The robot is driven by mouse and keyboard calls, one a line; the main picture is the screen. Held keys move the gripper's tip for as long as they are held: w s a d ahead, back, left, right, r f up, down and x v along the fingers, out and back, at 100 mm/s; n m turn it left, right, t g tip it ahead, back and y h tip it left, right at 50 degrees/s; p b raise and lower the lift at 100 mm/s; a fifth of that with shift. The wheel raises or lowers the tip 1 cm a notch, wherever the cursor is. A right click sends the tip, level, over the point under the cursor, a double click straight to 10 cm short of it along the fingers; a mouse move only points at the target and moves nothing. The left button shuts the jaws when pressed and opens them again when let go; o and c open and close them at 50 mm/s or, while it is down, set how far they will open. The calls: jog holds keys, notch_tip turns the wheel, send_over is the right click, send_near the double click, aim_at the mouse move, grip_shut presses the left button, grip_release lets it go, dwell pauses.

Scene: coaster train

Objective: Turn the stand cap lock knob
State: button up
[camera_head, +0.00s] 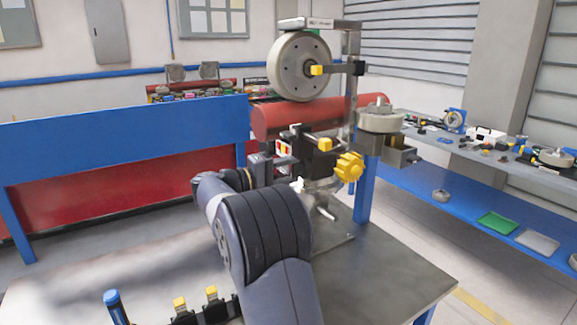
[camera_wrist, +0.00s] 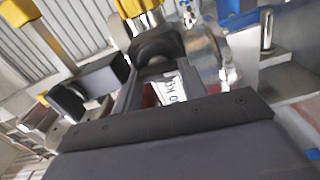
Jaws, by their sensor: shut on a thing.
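In the wrist view my gripper (camera_wrist: 161,68) is shut on a dark rounded part, which looks like the stand cap lock knob (camera_wrist: 158,44). A white label with black lettering (camera_wrist: 171,88) shows between the fingers. A yellow knob (camera_wrist: 136,8) sits just beyond the dark part, at the top edge. In the head view the metal stand (camera_head: 352,115) rises from the table, with a yellow lobed knob (camera_head: 349,167) on its right side.
A large grey wheel (camera_head: 299,66) hangs high on the stand. A smaller disc (camera_head: 381,119) lies to its right. The grey table (camera_head: 385,265) is bare at front right. Yellow-topped clamps (camera_head: 195,305) and a blue-capped post (camera_head: 112,298) stand at front left.

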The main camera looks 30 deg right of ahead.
jog(key=shift+n, duration=0.6)
jog(key=shift+p, duration=0.3)
jog(key=o, duration=1)
